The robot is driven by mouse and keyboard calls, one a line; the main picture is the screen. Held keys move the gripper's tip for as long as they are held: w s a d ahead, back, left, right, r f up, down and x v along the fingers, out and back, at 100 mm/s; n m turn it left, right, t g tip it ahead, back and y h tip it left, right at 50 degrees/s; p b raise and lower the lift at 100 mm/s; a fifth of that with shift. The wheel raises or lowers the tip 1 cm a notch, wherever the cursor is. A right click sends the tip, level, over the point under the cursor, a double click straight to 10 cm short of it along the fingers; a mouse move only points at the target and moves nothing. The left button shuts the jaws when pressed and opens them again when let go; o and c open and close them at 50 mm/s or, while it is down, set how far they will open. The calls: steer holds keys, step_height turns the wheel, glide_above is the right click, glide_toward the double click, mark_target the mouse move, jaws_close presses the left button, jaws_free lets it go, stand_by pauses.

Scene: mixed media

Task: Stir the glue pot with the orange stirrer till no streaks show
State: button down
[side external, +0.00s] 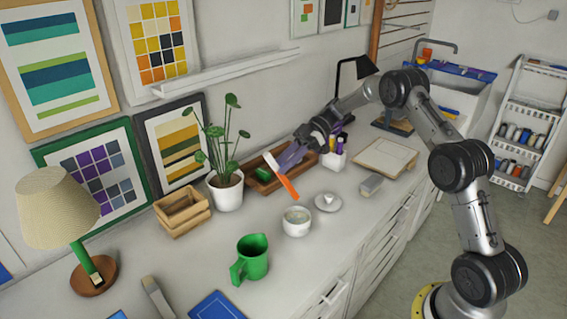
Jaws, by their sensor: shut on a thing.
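The glue pot (297,228) is a small white round pot, open at the top, standing on the white counter. Pale beige content (297,215) shows inside it; streaks are too small to make out. My gripper (277,166) is shut on the orange stirrer (287,187), above the counter and up-left of the pot in the picture. The stirrer is tilted, with a white upper end and an orange lower part. Its lower tip appears just above the pot's far rim, seemingly outside the content; the exact depth gap is unclear.
A white lid-like dish (328,203) lies right of the pot. A green mug (252,258) stands front left. A potted plant (227,194), wooden crates (182,212) and a wooden tray (262,188) stand behind. A white pen holder (333,160) is near my gripper.

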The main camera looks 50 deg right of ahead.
mark_target(292, 191)
steer(key=shift+d+f+y, duration=0.1)
steer(key=shift+f+y, duration=0.05)
steer(key=shift+y, duration=0.15)
steer(key=shift+f, duration=2.4)
steer(key=shift+s+d+f, duration=0.2)
steer(key=shift+d+f, duration=0.1)
steer(key=shift+f, duration=0.5)
steer(key=shift+s+d+f, duration=0.2)
steer(key=shift+d+f, duration=0.15)
steer(key=shift+f, duration=0.4)
steer(key=shift+s+d+f, duration=0.2)
steer(key=shift+d+f, duration=0.1)
steer(key=shift+f, duration=0.5)
